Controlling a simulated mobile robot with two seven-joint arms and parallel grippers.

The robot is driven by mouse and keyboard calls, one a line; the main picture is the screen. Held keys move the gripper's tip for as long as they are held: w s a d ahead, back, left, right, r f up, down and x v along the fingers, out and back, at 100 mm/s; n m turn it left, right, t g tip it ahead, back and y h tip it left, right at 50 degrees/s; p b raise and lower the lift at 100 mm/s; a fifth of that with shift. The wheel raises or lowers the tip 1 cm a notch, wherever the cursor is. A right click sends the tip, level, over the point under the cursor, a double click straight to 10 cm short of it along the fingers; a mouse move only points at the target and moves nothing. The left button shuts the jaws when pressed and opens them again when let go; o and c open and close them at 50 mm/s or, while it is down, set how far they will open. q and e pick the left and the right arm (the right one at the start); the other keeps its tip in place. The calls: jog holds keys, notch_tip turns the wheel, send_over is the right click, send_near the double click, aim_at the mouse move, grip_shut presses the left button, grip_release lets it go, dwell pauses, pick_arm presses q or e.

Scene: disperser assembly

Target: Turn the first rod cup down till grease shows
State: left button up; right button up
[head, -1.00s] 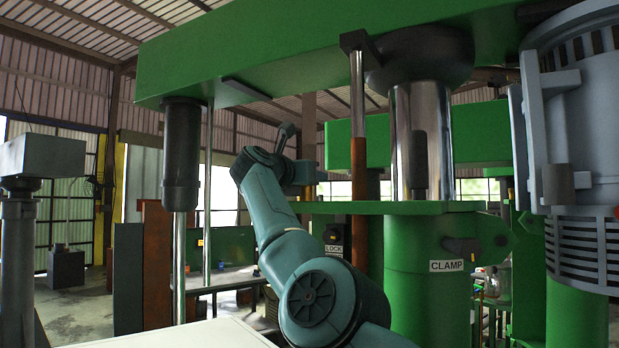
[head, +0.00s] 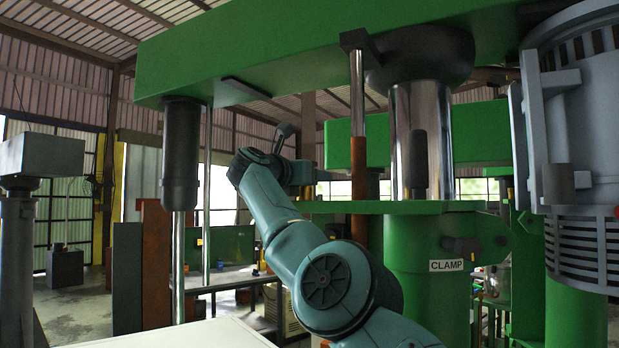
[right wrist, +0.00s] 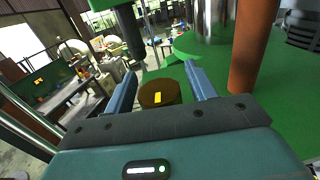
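The cup (right wrist: 160,94) is a short, round brown piece with a yellow mark on its dark top, standing on the green machine top in the right wrist view. My right gripper (right wrist: 160,70) is open, with one blue finger on each side of the cup and gaps between. No grease is visible around the cup. In the head view my right arm reaches up beside the green machine (head: 425,265), and its fingers cannot be made out there. My left gripper is not in view.
A brown rod with a bright upper part (head: 358,190) stands close to my arm; its brown part (right wrist: 253,45) rises right of the fingers. A thick chrome column (head: 437,130) stands behind. A dark cylinder (head: 181,155) hangs from the green beam (head: 290,60).

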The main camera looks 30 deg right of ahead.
jog(key=shift+s+a, duration=0.1)
jog(key=shift+a, duration=0.1)
jog(key=b+v, duration=0.2)
jog(key=shift+s+a+f+b, duration=0.1)
jog(key=shift+a+f+b, duration=0.1)
jog(key=shift+f+b, duration=0.15)
pick_arm(q)
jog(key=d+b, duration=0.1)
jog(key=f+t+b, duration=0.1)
jog(key=b, duration=0.1)
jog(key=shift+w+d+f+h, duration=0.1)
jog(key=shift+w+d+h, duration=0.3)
pick_arm(e)
jog(key=v, duration=1)
jog(key=shift+r, duration=0.35)
jog(key=shift+a, duration=0.15)
